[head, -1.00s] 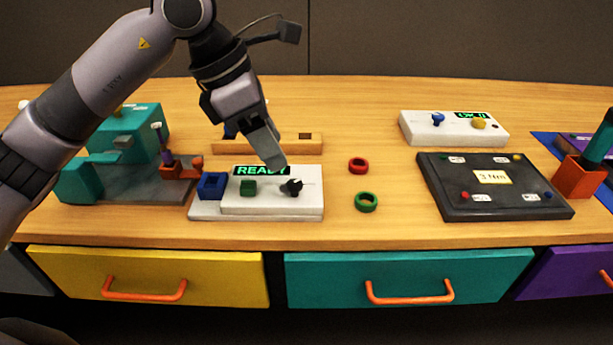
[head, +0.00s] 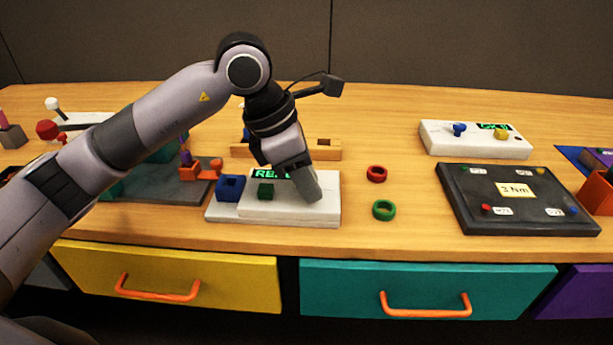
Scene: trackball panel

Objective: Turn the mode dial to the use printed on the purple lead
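That gripper points down over this spot and covers part of the display. I cannot tell whether it touches the knob, or whether its fingers are apart. I cannot make out a purple lead or its print. My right gripper is not in view.
A red ring (head: 376,174) and a green ring (head: 384,210) lie right of the panel. A dark board (head: 470,215) with a "3 Nm" card (head: 515,189) and another white panel (head: 475,147) stand farther right. A teal fixture on a grey base (head: 160,190) stands left.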

